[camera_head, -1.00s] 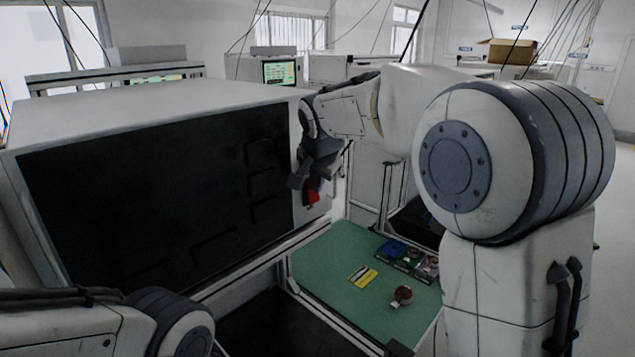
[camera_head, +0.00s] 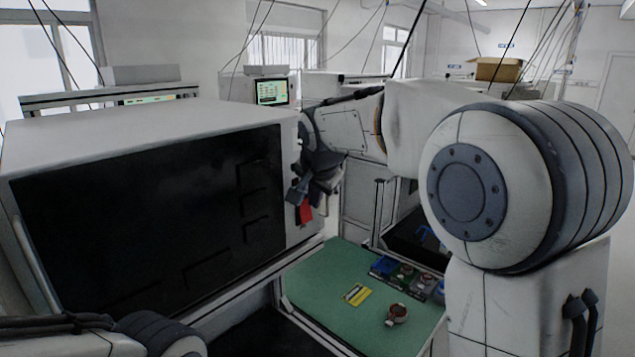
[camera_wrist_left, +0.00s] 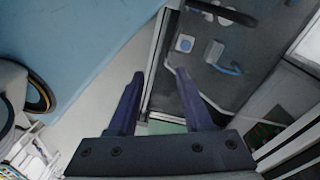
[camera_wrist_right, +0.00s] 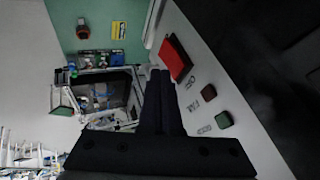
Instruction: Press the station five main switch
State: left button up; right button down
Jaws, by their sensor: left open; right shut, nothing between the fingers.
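A red switch (camera_head: 305,213) sits on the pale strip at the right end of the large cabinet's dark front. In the right wrist view the red switch (camera_wrist_right: 176,58) is a raised red block, with no readable station number. My right gripper (camera_wrist_right: 160,72) is shut and empty. Its tips appear beside the switch, left of and just below it in that view; I cannot tell whether they touch. In the head view the right gripper (camera_head: 298,195) partly covers the switch. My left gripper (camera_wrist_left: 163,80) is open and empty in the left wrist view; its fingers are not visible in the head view.
A dark red button (camera_wrist_right: 223,85) and a green button (camera_wrist_right: 223,119) share the switch's strip. A green mat (camera_head: 325,270) below holds a yellow card (camera_head: 356,294), a copper-coloured part (camera_head: 397,314) and small trays. Near my left gripper is a dark panel (camera_wrist_left: 215,75) with a blue-lined fitting.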

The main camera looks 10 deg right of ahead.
pick_arm(q)
jog(key=f, duration=0.1)
jog(key=b, duration=0.1)
jog(key=f+b, duration=0.1)
jog(key=shift+s+d+f, duration=0.2)
jog(key=shift+s+f, duration=0.05)
jog(key=shift+f, duration=0.1)
pick_arm(e)
jog(key=d+v, duration=0.1)
jog(key=v, duration=1)
jog(key=shift+w+a, duration=0.2)
jog(key=shift+a, duration=0.15)
jog(key=shift+r, duration=0.1)
